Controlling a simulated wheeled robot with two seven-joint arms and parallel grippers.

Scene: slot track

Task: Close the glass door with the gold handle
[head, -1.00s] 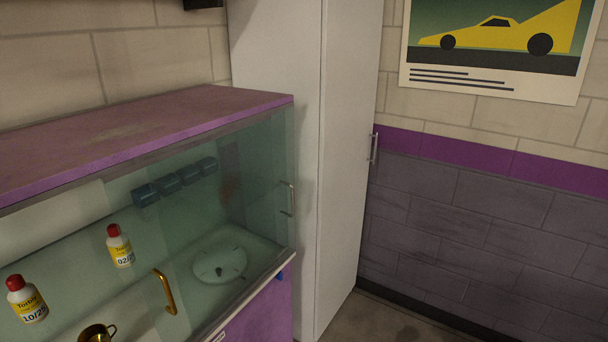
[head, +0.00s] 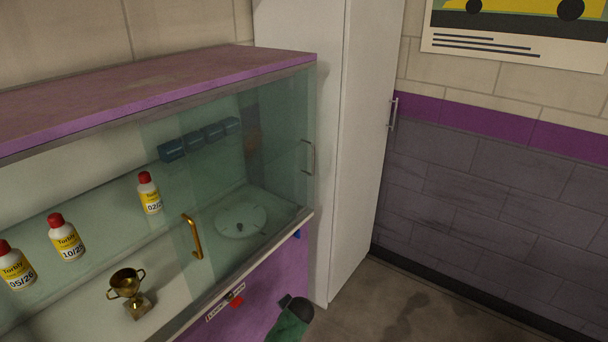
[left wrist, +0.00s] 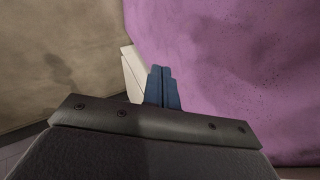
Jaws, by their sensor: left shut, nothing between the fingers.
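The glass door (head: 215,185) with the upright gold handle (head: 193,237) stands across the right part of the display case. The handle is near the pane's left side. The left part of the case looks uncovered, with clearer views of its contents. Another handle, silver (head: 309,157), shows at the case's right end. In the left wrist view my left gripper (left wrist: 163,88) has its blue fingers shut and empty, in front of a purple surface (left wrist: 235,70). Neither gripper can be made out for certain in the head view.
Several labelled bottles (head: 66,238) and a gold trophy (head: 127,290) stand in the left part of the case. A round white disc (head: 240,220) lies behind the glass. A tall white cabinet (head: 355,140) stands at right; floor (head: 400,300) is clear there.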

